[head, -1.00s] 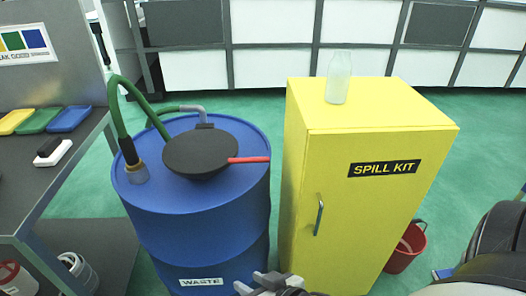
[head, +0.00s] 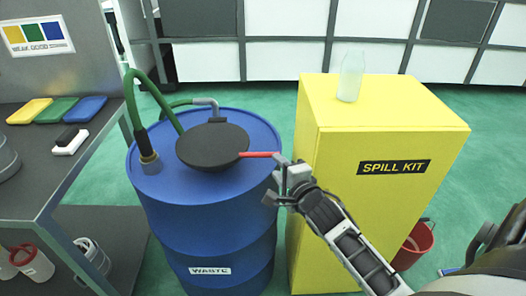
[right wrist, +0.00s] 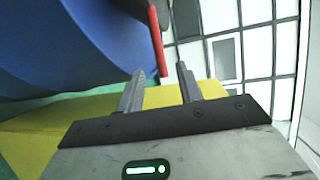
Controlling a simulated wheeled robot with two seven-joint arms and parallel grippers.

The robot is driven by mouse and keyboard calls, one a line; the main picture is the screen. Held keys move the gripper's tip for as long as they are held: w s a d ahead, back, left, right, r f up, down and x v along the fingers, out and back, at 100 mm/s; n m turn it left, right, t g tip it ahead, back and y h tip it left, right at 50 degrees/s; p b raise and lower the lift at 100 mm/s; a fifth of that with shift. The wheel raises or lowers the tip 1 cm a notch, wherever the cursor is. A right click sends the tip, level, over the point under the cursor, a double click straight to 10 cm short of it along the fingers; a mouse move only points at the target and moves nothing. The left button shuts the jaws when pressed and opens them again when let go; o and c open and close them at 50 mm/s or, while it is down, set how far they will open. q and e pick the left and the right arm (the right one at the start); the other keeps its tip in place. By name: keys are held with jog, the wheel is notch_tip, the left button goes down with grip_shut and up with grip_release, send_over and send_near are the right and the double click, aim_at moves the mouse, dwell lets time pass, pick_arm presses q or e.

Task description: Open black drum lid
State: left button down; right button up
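The black round lid (head: 205,150) lies about level on top of the blue waste drum (head: 215,225). A red handle (head: 259,154) sticks out from the lid's right side towards the yellow cabinet. My right gripper (head: 276,180) is in the gap between drum and cabinet, just below and to the right of the handle's end. In the right wrist view, its two fingers (right wrist: 160,68) stand apart with nothing between them. The red handle (right wrist: 156,40) shows just beyond the fingertips; I cannot tell whether they touch. My left gripper is not in view.
A yellow spill kit cabinet (head: 375,185) with a clear bottle (head: 351,76) on top stands close to the right of the drum. A green hose (head: 152,83) arches over the drum's left side. A grey bench (head: 65,185) is at left, a red bucket (head: 415,245) at right.

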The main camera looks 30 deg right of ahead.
aim_at(267, 156)
jog(key=x, duration=1)
jog(key=shift+w+a, duration=0.1)
jog(key=shift+f, duration=0.1)
grip_shut()
